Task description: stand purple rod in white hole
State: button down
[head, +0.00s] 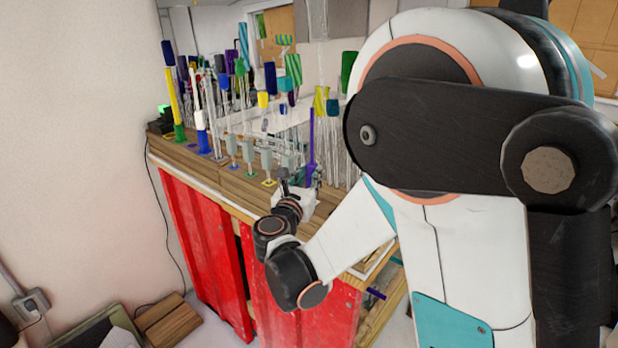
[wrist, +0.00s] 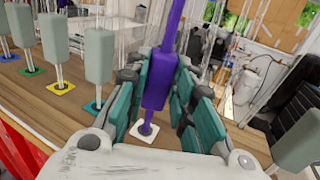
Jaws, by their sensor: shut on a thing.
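The purple rod (wrist: 156,80) stands nearly upright between the teal finger pads of my gripper (wrist: 163,92), which is shut on its thick part. Its thin lower end reaches down to the white square (wrist: 149,138) on the wooden bench top. The tip meets the square in the picture, but I cannot tell whether it is inside the hole or just above it. In the head view the purple rod (head: 311,138) rises above my gripper (head: 303,180) at the bench's front edge.
Another grey block (wrist: 300,140) is close at right. Clear glass rods crowd behind. Red cabinet fronts (head: 205,235) lie below.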

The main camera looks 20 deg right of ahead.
jog(key=c, duration=1.3)
grip_release()
